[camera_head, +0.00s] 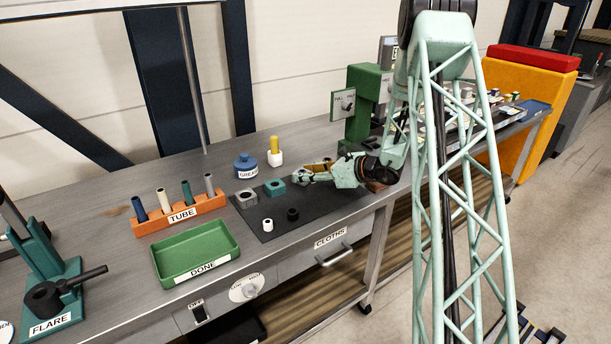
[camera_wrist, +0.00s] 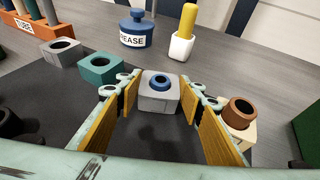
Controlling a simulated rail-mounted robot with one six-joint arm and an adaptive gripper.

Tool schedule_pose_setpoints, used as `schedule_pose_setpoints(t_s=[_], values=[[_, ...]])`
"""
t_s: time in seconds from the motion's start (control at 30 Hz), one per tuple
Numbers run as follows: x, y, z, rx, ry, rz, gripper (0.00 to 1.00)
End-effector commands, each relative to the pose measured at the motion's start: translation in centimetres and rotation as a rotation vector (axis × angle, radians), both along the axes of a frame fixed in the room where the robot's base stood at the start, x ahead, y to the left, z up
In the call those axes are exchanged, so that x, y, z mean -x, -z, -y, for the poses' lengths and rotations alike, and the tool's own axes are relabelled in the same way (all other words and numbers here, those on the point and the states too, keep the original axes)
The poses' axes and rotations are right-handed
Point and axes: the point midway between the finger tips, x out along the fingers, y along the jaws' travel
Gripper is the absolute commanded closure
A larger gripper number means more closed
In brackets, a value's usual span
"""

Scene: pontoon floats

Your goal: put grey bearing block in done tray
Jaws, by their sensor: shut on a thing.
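A grey bearing block with a blue ring in its bore (camera_wrist: 160,103) sits between the yellow pads of my gripper (camera_wrist: 158,88) in the wrist view. My gripper is shut on it. In the head view my gripper (camera_head: 303,177) is low over the dark mat, and the held block cannot be made out. A second grey block with an empty bore (camera_head: 247,200) stands on the mat to the left; it also shows in the wrist view (camera_wrist: 58,58). The green done tray (camera_head: 207,270) lies empty at the front left of the bench.
A teal block (camera_wrist: 99,70) stands left of my gripper and a cream block with a brown ring (camera_wrist: 238,127) close on its right. A grease pot (camera_head: 246,167), a white cup with a yellow stick (camera_head: 275,158) and an orange tube rack (camera_head: 180,214) stand behind.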

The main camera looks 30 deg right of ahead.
Motion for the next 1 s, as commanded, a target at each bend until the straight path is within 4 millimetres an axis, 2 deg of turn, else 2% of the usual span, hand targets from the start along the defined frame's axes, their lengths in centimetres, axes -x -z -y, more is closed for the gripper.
schedule_pose_setpoints(t_s=[0.5, 0.53, 0.67, 1.0], values=[[-0.02, 0.44, 0.00, 0.000, 0.000, 0.001, 0.79], [0.00, 0.42, -0.01, 0.001, 0.000, 0.000, 0.63], [0.00, 0.37, -0.01, 0.000, 0.000, 0.001, 0.52], [0.00, 0.34, -0.01, 0.000, 0.000, 0.001, 0.52]])
